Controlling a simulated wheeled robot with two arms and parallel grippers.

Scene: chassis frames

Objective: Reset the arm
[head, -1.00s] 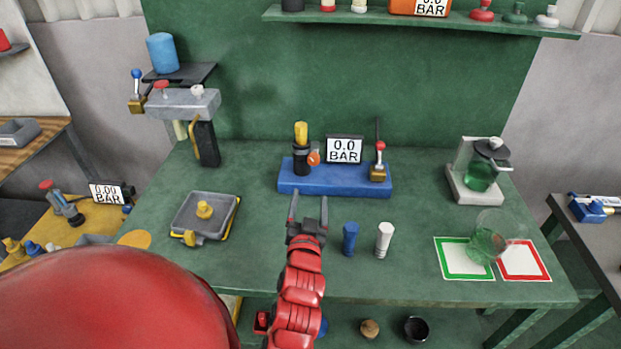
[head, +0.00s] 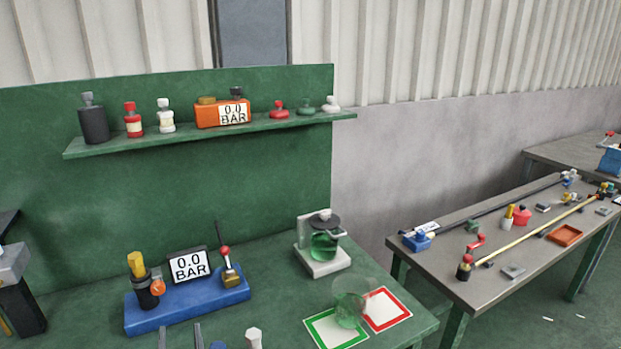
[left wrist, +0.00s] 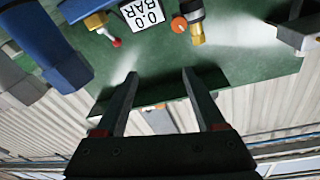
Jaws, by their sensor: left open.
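My left gripper (head: 181,337) shows only by its two fingertips at the bottom edge of the head view, in front of the blue base (head: 170,312). The rest of the arm is out of that view. In the left wrist view the gripper (left wrist: 160,78) is open, with its two fingers apart and nothing between them. The blue base carries a yellow-topped black fitting (head: 142,283), a 0.0 BAR gauge (head: 188,266) and a red-knobbed lever (head: 227,262). My right gripper is not in view.
A white cylinder (head: 254,338) stands near the gripper; a blue cylinder shows close in the left wrist view (left wrist: 55,45). A clear vessel (head: 349,305) stands by green-framed (head: 330,333) and red-framed (head: 390,309) cards. A shelf (head: 180,139) hangs behind; another table (head: 450,268) stands right.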

